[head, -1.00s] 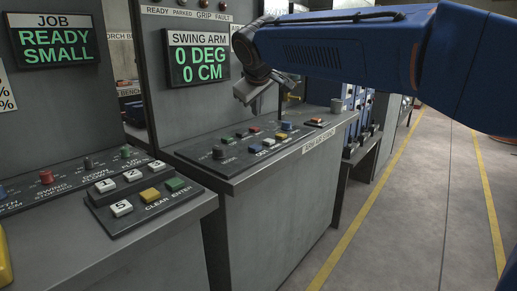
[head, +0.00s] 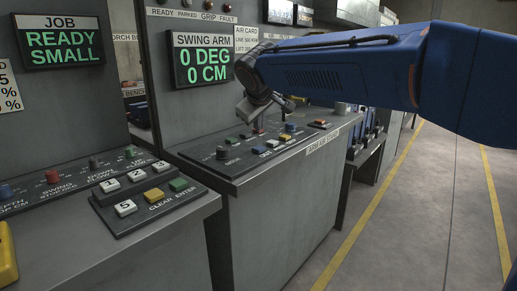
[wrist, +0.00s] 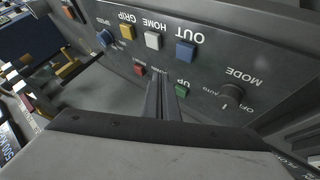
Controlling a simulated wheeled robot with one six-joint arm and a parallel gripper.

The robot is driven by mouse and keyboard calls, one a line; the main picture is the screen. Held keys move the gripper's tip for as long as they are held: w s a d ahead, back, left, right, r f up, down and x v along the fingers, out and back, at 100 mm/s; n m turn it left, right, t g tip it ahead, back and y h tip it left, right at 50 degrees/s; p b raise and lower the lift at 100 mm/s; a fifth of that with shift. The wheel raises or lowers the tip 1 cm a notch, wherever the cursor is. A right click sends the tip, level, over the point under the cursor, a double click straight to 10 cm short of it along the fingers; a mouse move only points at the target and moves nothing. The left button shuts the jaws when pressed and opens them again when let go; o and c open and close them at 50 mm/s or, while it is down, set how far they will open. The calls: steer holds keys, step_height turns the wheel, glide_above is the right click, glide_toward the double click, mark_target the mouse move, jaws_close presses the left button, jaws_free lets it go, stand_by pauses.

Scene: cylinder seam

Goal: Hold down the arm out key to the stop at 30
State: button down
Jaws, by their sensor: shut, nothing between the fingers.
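The swing arm panel (head: 240,172) carries the keys. The blue OUT key (wrist: 186,52) is in the wrist view, its label upside down; it also shows in the head view (head: 259,150). My gripper (wrist: 160,84) is shut and empty, its fingertips between a red key (wrist: 139,70) and the green UP key (wrist: 182,88), short of the OUT key in the picture. In the head view my gripper (head: 257,124) hangs over the panel; contact with any key cannot be told. The swing arm display (head: 201,59) reads 0 DEG and 0 CM.
Beside the OUT key are a white HOME key (wrist: 153,41) and a yellow GRIP key (wrist: 127,32). A black MODE knob (wrist: 232,95) is right of UP. A numbered keypad (head: 145,195) stands on the nearer console. The floor (head: 440,220) at right is clear.

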mark_target(259, 149)
steer(key=shift+f, duration=2)
steer(key=shift+f, duration=0.2)
stand_by(0.5)
steer(key=shift+f, duration=0.25)
